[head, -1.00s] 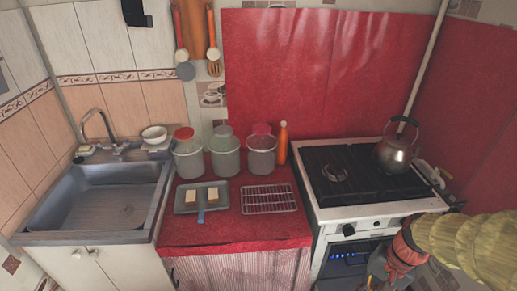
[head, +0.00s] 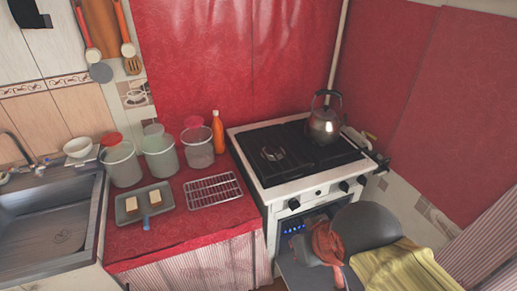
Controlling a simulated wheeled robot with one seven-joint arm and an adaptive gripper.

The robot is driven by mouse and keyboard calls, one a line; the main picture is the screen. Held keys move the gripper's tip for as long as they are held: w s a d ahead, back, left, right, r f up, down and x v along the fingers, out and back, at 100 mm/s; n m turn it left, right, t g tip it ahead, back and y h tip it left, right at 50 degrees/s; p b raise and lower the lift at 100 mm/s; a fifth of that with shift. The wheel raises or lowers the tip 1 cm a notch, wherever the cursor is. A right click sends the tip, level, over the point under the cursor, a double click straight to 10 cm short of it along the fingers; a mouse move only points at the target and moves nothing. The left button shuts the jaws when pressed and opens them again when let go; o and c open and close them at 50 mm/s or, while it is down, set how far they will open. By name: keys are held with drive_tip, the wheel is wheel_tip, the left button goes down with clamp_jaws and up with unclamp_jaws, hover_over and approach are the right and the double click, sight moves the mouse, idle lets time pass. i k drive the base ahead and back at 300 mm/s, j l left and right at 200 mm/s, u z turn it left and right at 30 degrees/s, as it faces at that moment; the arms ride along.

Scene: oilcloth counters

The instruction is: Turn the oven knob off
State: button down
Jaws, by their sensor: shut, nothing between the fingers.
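The stove's white front panel (head: 328,191) carries a dark knob at its left end (head: 294,204) and two dark knobs on the right (head: 344,186). A small round dial (head: 318,193) sits between them. I cannot tell which knob is the oven's or how it is turned. My gripper (head: 298,250) is shut and empty, low in front of the oven and apart from the knobs. My arm hides much of the oven door and part of the gripper.
A kettle (head: 324,122) stands on the black stovetop (head: 285,165) at the back right. The red counter (head: 180,232) to the left holds a wire rack (head: 213,190), a tray (head: 126,216), several jars and an orange bottle (head: 218,132). A sink (head: 50,225) is at far left.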

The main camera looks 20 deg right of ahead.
sight(293, 204)
drive_tip(key=i+j+z, duration=0.1)
drive_tip(key=j+z, duration=0.25)
drive_tip(key=i+j+z, duration=0.1)
drive_tip(key=z, duration=0.25)
drive_tip(key=j+z, duration=0.35)
